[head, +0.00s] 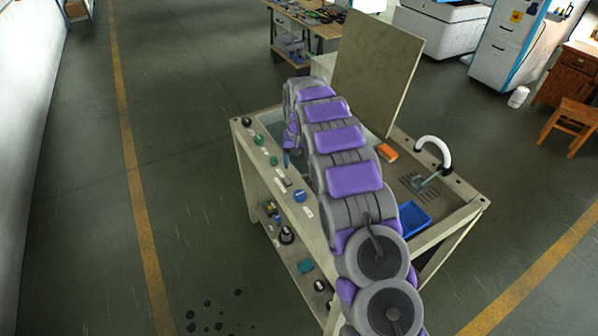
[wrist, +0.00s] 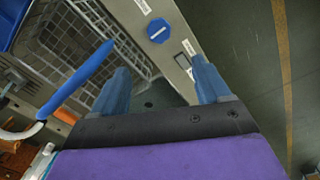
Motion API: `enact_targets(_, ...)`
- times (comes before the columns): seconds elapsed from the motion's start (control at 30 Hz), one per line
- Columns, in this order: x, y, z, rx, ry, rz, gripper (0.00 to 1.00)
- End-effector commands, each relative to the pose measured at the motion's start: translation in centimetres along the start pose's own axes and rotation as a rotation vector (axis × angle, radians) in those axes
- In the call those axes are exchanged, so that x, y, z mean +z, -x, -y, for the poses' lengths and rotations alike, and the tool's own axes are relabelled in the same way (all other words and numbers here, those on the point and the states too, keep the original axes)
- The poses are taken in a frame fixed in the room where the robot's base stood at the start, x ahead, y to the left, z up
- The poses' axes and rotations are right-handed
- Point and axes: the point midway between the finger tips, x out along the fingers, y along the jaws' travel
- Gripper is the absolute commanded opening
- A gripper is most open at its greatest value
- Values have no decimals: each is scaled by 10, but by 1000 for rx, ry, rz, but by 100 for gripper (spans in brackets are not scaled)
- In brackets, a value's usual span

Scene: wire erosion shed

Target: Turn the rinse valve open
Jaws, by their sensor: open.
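A row of round knobs runs along the front rail of the sink bench. In the head view a blue knob (head: 299,196) stands past the green knobs (head: 265,150) and a black one. In the wrist view a blue round knob (wrist: 158,30) with a white slot-like mark sits on the pale rail, with labels beside it too small to read. I cannot tell which knob is the rinse valve. My gripper (wrist: 160,68) is open and empty, its blue fingers apart and short of the blue knob. In the head view my gripper (head: 288,158) is partly hidden by my arm.
A wire basket (wrist: 65,38) shows beside the rail. The bench holds a blue tray (head: 413,217), an orange block (head: 387,152) and a white curved spout (head: 435,150). A tall panel (head: 375,75) stands at its back.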

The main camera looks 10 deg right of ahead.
Motion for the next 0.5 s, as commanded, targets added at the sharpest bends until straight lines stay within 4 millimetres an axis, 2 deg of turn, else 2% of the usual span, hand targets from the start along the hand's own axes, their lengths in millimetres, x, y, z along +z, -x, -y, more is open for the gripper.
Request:
enact_targets(0.2, -1, 19, 1, 0, 1, -3, 76)
enact_targets(0.5, 0, 20, 0, 0, 0, -1, 76)
